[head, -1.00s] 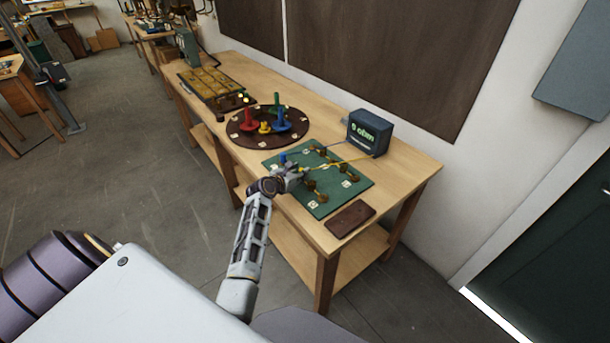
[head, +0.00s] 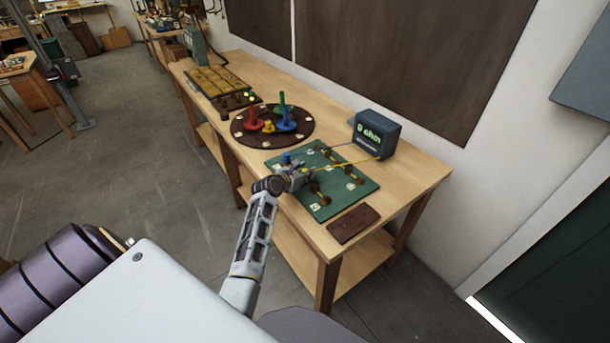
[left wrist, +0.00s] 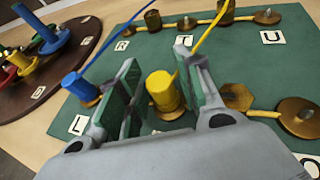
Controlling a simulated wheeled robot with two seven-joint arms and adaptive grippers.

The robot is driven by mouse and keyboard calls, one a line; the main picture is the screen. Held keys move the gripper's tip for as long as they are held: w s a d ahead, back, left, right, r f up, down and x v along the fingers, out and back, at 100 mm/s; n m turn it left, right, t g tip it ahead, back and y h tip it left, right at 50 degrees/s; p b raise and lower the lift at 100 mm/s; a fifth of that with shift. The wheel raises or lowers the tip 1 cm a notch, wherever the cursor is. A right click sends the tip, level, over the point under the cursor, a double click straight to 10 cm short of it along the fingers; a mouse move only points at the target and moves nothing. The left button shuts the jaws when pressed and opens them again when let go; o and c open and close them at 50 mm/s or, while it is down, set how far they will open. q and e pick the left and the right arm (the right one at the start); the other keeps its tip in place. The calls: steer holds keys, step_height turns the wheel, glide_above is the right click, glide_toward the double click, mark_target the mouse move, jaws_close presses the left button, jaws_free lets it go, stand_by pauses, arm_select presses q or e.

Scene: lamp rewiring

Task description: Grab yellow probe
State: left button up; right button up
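The yellow probe (left wrist: 163,91) is a short cylinder standing on the green board (head: 348,193). In the left wrist view it is between the two fingers of my left gripper (left wrist: 157,60), which are spread apart. A gap shows on its left side; I cannot tell whether the right finger touches it. In the head view my left gripper (head: 303,177) is low over the board and largely hides the probe. A yellow wire (head: 345,164) runs from there to the meter (head: 377,135), which reads 0 ohm. My right gripper is not in view.
The blue probe (left wrist: 80,87) stands left of my left fingers, and its blue wire (left wrist: 208,27) crosses above. Brass posts (left wrist: 153,21) and letter tags surround the area. A round brown board (head: 300,138) with coloured pegs lies further left. A brown block (head: 353,223) sits near the table's front edge.

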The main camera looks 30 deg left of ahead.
mark_target(305, 170)
arm_select(q)
steer(key=c, duration=0.7)
jaws_close()
steer(key=shift+r, duration=0.1)
steer(key=shift+r, duration=0.6)
step_height(305, 170, up, 8)
steer(key=shift+f, duration=0.2)
steer(key=shift+r, duration=0.5)
